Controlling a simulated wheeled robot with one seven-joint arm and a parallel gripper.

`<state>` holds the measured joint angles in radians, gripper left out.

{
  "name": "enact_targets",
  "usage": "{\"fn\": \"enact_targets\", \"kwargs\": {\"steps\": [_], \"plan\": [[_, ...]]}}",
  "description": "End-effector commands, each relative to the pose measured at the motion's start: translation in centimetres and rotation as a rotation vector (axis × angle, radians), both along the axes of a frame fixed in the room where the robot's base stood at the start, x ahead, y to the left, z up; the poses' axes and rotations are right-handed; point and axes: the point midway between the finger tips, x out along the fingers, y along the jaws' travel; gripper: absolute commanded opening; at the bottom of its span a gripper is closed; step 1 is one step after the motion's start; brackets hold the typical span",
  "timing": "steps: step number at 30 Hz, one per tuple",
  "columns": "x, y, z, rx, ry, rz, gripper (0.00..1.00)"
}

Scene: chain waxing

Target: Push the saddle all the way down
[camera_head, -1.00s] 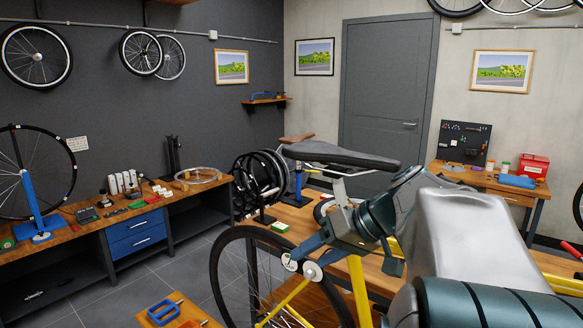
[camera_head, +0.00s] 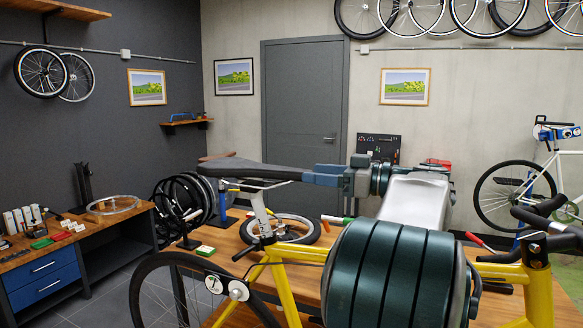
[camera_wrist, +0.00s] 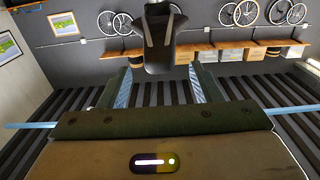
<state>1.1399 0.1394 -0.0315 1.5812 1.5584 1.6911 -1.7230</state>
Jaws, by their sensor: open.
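The dark saddle (camera_head: 235,168) sits level on a silver seatpost (camera_head: 262,214) that rises from the yellow bicycle frame (camera_head: 287,290). A length of post shows between the saddle and the frame. My gripper (camera_head: 312,176) is open, with blue fingers, at saddle height by the saddle's right end. In the head view the fingers overlap that end, and I cannot tell whether they touch it. In the wrist view the saddle (camera_wrist: 158,42) lies ahead, centred above the gap between the spread fingers (camera_wrist: 160,90). Nothing is held. The seatpost is hidden in the wrist view.
A wooden bench (camera_head: 225,240) stands behind the bicycle, with a wheel (camera_head: 284,230) lying on it. The black handlebar (camera_head: 550,235) is at the right. A side bench (camera_head: 85,235) with parts stands at the left. The air above the saddle is clear.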

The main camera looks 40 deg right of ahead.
Motion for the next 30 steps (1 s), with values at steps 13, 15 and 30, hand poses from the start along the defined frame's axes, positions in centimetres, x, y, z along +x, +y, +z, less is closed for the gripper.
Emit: {"fn": "enact_targets", "kwargs": {"steps": [13, 15, 30], "plan": [[5.6, 3.2, 0.0, 0.0, 0.002, 0.0, 0.58], [5.8, 3.3, 0.0, 0.0, 0.002, -0.001, 0.58], [5.9, 3.4, -0.1, 0.001, 0.002, -0.001, 0.0]]}}
